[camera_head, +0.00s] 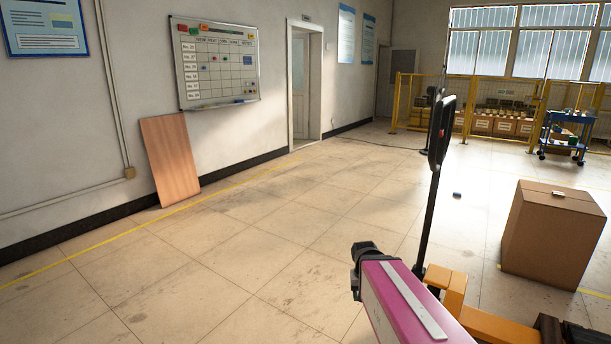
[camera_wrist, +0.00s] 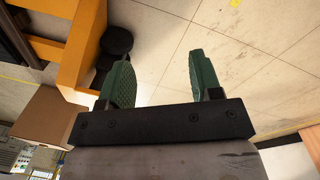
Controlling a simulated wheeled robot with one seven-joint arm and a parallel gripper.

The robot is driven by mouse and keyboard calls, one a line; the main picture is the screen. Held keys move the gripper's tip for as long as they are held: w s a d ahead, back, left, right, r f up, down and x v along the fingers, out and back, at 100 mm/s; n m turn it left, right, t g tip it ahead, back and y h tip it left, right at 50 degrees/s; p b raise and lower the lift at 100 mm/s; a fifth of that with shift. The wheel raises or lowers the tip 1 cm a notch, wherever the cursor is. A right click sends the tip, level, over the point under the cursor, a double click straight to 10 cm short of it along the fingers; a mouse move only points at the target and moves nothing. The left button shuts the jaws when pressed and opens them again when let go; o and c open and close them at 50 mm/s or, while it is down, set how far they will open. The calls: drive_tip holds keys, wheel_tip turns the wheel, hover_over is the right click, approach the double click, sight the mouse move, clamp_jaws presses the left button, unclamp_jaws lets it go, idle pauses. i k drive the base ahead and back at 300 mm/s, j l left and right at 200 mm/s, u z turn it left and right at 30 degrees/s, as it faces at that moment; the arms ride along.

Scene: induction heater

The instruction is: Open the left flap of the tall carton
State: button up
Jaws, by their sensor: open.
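The tall brown carton (camera_head: 545,240) stands upright on the floor at the right of the head view. Its top looks closed, with a small pale piece (camera_head: 558,194) near the middle. The left flap cannot be told clearly from the rest of the top. A brown box face at the left of the wrist view (camera_wrist: 45,122) looks like the same carton. My gripper (camera_wrist: 158,62) shows in the wrist view with its two green fingers spread and nothing between them. It is apart from the carton. I cannot make out its fingers in the head view.
A brown board (camera_head: 170,160) leans against the left wall under a whiteboard (camera_head: 214,65). A blue cart (camera_head: 567,135) and yellow fencing (camera_head: 408,103) stand at the back right.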

sight(556, 200)
drive_tip(key=z, duration=1.65)
drive_tip(key=u, duration=0.35)
drive_tip(key=j+u, duration=0.45)
drive_tip(key=i+j+u, duration=0.15)
drive_tip(key=j+u, duration=0.25)
drive_tip(key=i+j+u, duration=0.1)
drive_tip(key=i+j, duration=0.2)
drive_tip(key=i+j+u, duration=0.15)
drive_tip(key=i+j, duration=0.15)
drive_tip(key=i, duration=0.2)
drive_tip(key=i+j+u, duration=0.1)
drive_tip(key=i+j, duration=0.15)
drive_tip(key=i, duration=0.2)
drive_tip(key=i+j+u, duration=0.15)
drive_tip(key=i, duration=0.3)
drive_tip(key=i+z, duration=0.2)
drive_tip(key=i, duration=0.3)
drive_tip(key=i+z, duration=0.2)
drive_tip(key=i, duration=0.3)
drive_tip(key=i+z, duration=0.2)
drive_tip(key=i, duration=0.3)
drive_tip(key=i+j+z, duration=0.25)
drive_tip(key=i, duration=0.2)
drive_tip(key=i+l+z, duration=0.15)
drive_tip(key=i+z, duration=0.65)
drive_tip(key=i+j+z, duration=0.1)
drive_tip(key=i+z, duration=0.35)
drive_tip(key=i+j+z, duration=0.25)
drive_tip(key=i+z, duration=0.15)
drive_tip(key=i, duration=0.05)
